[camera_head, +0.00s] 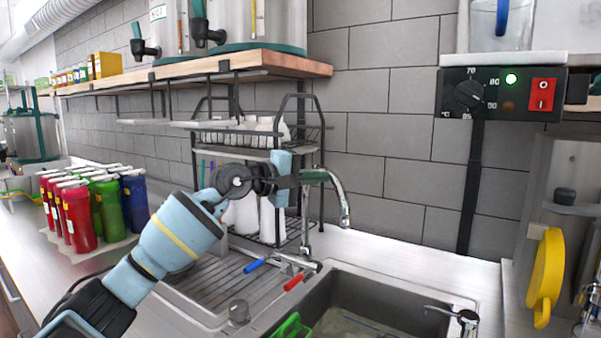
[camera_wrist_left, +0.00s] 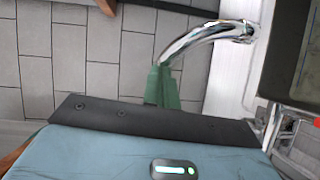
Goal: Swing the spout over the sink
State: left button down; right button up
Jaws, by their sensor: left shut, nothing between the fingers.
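The chrome spout (camera_head: 342,202) arches from the faucet behind the sink, and its outlet points down at the right. In the head view, the outlet hangs above the counter near the sink's back edge; I cannot tell its exact depth. The faucet has a blue handle (camera_head: 254,265) and a red handle (camera_head: 294,281). The sink (camera_head: 345,287) lies in front. My left gripper (camera_head: 318,176) is shut and empty, its green fingertips at the upper spout. In the left wrist view the fingertips (camera_wrist_left: 163,88) are beside the spout (camera_wrist_left: 205,38); contact is unclear. My right gripper is out of view.
A wire rack (camera_head: 322,135) with white cups stands behind my left gripper. A wooden shelf (camera_head: 290,66) with dispensers is above. Red, green and blue bottles (camera_head: 77,216) stand left. A small chrome tap (camera_head: 466,318) is at the sink's right, and a green object (camera_head: 290,328) at its front.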

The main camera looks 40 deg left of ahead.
pick_arm(q)
jog(key=shift+w+d, duration=0.4)
jog(key=shift+w, duration=0.05)
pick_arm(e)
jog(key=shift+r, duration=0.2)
pick_arm(q)
jog(key=shift+s, duration=0.15)
